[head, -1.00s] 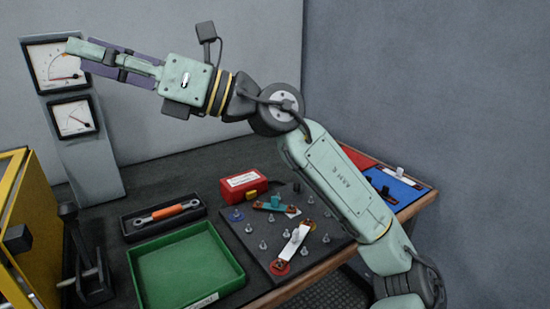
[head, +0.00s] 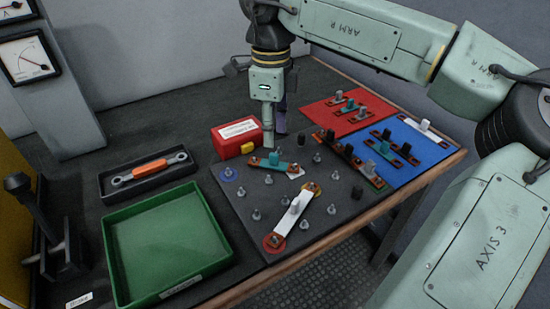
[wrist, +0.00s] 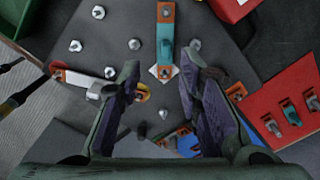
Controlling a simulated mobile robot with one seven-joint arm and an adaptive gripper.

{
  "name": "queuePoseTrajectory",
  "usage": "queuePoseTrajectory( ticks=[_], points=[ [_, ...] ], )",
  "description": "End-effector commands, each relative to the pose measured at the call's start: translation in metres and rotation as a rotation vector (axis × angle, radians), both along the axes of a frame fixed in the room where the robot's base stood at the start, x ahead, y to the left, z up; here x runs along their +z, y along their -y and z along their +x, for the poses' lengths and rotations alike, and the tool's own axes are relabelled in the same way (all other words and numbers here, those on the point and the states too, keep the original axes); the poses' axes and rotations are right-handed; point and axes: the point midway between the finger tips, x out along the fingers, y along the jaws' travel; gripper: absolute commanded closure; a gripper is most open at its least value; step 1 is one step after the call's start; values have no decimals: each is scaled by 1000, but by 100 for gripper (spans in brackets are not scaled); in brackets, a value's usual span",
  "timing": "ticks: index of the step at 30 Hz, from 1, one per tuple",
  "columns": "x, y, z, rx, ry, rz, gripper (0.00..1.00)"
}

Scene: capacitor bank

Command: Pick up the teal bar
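In the wrist view the teal bar (wrist: 165,42) is at top centre, ahead of the fingers. My gripper (head: 274,128) points down just behind and above this bar in the head view. In the wrist view its fingers are apart with nothing between them. Other bars with teal middles lie on the red mat (head: 318,111) and the blue mat (head: 412,166).
A white bar (head: 290,218) with orange ends lies on the board among several metal studs. A red box (head: 232,137) stands close left of my gripper. A green tray (head: 168,245) and a black tray with a wrench (head: 150,170) lie left. Bare bench shows behind.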

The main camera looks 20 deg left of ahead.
Motion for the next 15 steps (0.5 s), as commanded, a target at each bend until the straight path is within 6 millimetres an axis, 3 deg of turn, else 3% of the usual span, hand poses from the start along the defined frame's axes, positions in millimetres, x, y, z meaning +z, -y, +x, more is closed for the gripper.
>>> queuePoseTrajectory(
  ticks=[3,8,15],
  points=[
    [-20,0,0,0,-2,1,68],
    [-34,0,2,-1,-1,2,68],
    [-69,2,7,1,-3,3,68]
  ],
)
